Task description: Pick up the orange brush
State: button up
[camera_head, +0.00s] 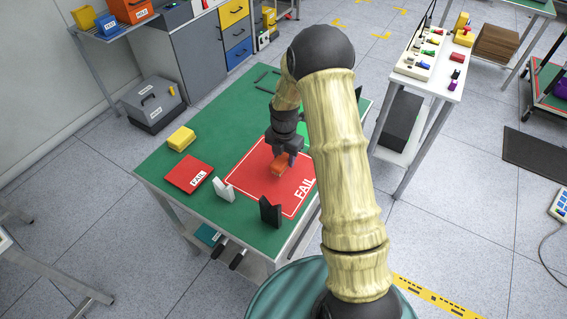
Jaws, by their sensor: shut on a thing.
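The orange brush (278,169) is a small orange block-like shape over the red mat marked FAIL (245,176) on the green table. My gripper (282,160) points down and is shut on the brush from above. The fingers and the wrist hide its upper part. I cannot tell whether the brush touches the mat or hangs just above it.
On the green table (165,160) stand a yellow block (181,138), a red FAIL box (189,173), a white V-shaped piece (224,190) and a black one (270,211). Dark bars lie at the back. A white side table (440,85) stands right.

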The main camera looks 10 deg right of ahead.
aim_at(283, 156)
jog(key=r, duration=0.6)
jog(key=shift+s+a, duration=0.1)
jog(key=shift+a, duration=0.25)
jog(key=shift+d+r, duration=0.1)
jog(key=shift+r, duration=0.15)
jog(key=shift+o, duration=0.6)
